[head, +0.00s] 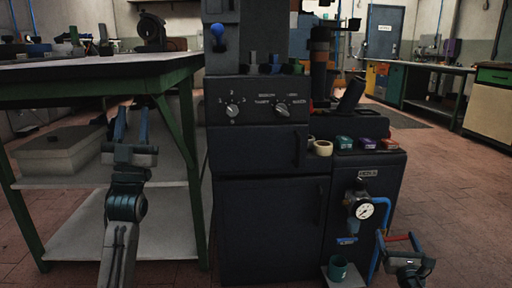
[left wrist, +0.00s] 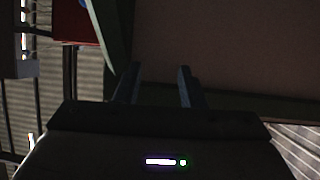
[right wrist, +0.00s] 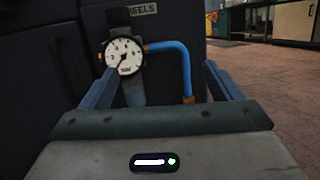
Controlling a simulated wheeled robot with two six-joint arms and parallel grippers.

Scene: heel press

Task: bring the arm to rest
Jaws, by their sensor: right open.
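My left gripper (head: 132,112) is raised in front of the green-framed workbench, just below its top edge. Its two fingers stand apart with nothing between them, as the left wrist view (left wrist: 157,70) also shows. My right gripper (head: 398,236) is low at the bottom right, beside the dark press cabinet (head: 268,225). Its fingers are spread wide and empty in the right wrist view (right wrist: 157,72). Beyond them are a round pressure gauge (right wrist: 123,55) and a bent blue hose (right wrist: 184,62). Whether the fingers touch the hose is unclear.
The workbench (head: 90,70) has lower shelves holding a grey box (head: 60,150). A tape roll (head: 323,148) and small coloured boxes (head: 366,143) lie on the cabinet ledge. A green cup (head: 338,268) stands low by the gauge. Floor (head: 460,190) at right is clear.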

